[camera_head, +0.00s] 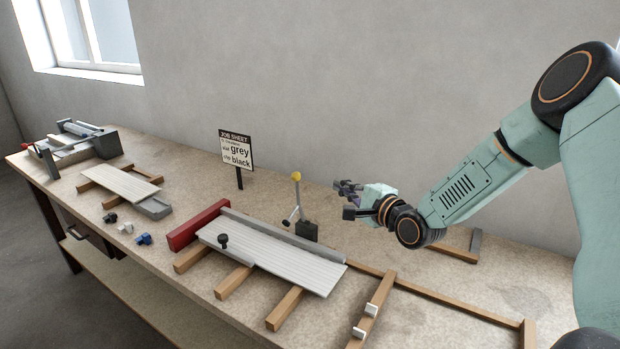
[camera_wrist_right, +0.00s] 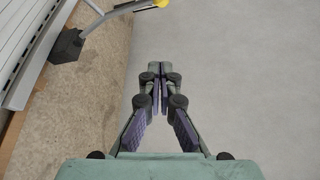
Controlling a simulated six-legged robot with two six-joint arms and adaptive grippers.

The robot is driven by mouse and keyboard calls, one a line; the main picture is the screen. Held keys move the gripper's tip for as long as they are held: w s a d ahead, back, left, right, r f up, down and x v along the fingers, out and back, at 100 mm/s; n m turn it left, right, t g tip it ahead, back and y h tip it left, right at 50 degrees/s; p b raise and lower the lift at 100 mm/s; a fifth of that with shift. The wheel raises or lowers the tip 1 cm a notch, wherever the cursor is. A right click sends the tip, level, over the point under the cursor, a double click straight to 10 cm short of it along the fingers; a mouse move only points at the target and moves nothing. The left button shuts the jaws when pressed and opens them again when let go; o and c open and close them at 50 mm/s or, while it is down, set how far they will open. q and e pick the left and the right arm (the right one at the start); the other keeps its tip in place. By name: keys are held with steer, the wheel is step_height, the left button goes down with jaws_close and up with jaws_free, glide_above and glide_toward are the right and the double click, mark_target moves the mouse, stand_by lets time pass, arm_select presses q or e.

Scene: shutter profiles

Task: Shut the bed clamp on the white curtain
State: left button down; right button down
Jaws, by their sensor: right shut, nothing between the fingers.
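The white curtain (camera_head: 275,262), a slatted panel, lies flat on wooden bearers on the bench. The bed clamp (camera_head: 307,231) stands at its far edge, with a dark block and a grey lever standing up to a yellow knob (camera_head: 296,176). A short arm slants from the lever towards the curtain; I cannot tell whether it touches. In the wrist view the clamp block (camera_wrist_right: 67,46) is at upper left, and the yellow knob (camera_wrist_right: 161,3) at the top edge. My right gripper (camera_head: 347,198) is shut and empty, to the right of the lever and apart from it. Its fingertips meet in the wrist view (camera_wrist_right: 160,68).
A red stop (camera_head: 198,226) and a grey fence (camera_head: 270,233) border the curtain. A black knob (camera_head: 223,240) sits on it. A job sheet sign (camera_head: 236,150) stands behind. Another slatted panel (camera_head: 121,186) and a machine (camera_head: 80,143) are at left. Wooden rails (camera_head: 450,298) lie at right.

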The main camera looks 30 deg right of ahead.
steer(key=w+a+p, duration=0.1)
steer(key=w+a, duration=0.3)
steer(key=w, duration=0.4)
steer(key=shift+a, duration=0.4)
steer(key=shift+w+f, duration=0.1)
steer(key=shift+a, duration=0.15)
steer(key=s+a+f+n+t+y+b, duration=0.1)
steer(key=s+a+f+n+t+b, duration=0.1)
steer(key=a+f+n+b, duration=0.3)
steer(key=s+a+f+n+t+y+b, duration=0.1)
steer(key=s+a+f+n+b, duration=0.4)
steer(key=b, duration=0.8)
step_height(320, 180, down, 2)
steer(key=shift+a+f+t, duration=0.2)
steer(key=shift+a+t, duration=0.2)
steer(key=shift+a, duration=0.35)
